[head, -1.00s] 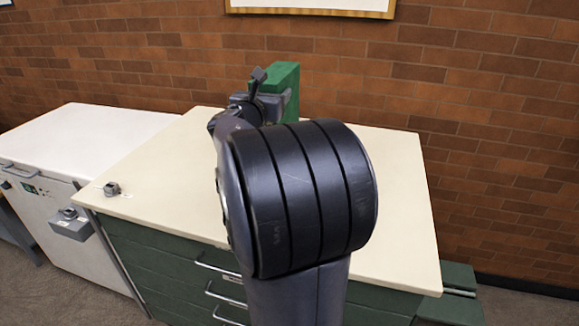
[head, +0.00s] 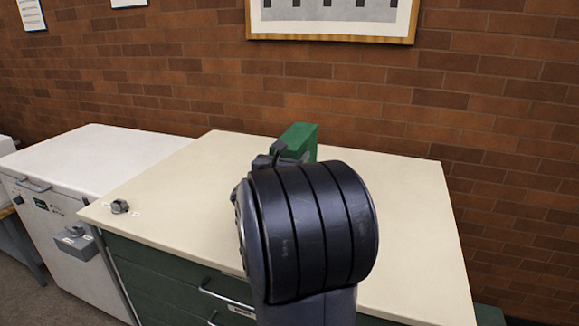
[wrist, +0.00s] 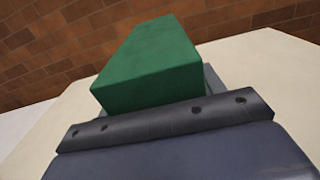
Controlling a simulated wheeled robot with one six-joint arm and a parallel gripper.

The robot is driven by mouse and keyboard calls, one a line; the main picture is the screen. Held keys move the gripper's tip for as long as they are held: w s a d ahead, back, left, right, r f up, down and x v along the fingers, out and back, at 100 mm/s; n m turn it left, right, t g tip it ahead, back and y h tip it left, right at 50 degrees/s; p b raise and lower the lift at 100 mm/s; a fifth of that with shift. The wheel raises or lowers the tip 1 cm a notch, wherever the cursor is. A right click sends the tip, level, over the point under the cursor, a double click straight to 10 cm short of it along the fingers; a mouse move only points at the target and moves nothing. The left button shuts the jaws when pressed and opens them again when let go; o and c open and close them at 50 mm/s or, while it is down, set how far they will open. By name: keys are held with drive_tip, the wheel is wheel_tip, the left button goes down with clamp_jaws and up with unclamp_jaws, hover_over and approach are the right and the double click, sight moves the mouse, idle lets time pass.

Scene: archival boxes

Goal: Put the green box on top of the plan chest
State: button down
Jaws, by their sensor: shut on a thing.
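The green box (head: 303,141) is at the back of the plan chest's cream top (head: 170,185) in the head view, upright and partly hidden by my arm. My gripper (head: 276,156) is shut on it. In the wrist view the green box (wrist: 150,62) stands out beyond the dark bar of my gripper (wrist: 165,122), with the cream top around and below it. The box's underside is hidden, so I cannot tell whether it touches the top. The chest's green drawers (head: 165,275) show below.
A small grey object (head: 120,206) sits at the top's front left corner. A white cabinet (head: 80,165) stands to the left, slightly lower. A brick wall (head: 420,90) with a framed picture (head: 332,18) is behind. The right part of the top is clear.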

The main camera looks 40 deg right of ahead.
drive_tip(key=shift+f, duration=0.65)
drive_tip(key=shift+f, duration=0.15)
drive_tip(key=shift+c, duration=1.6)
unclamp_jaws()
drive_tip(key=v, duration=1.2)
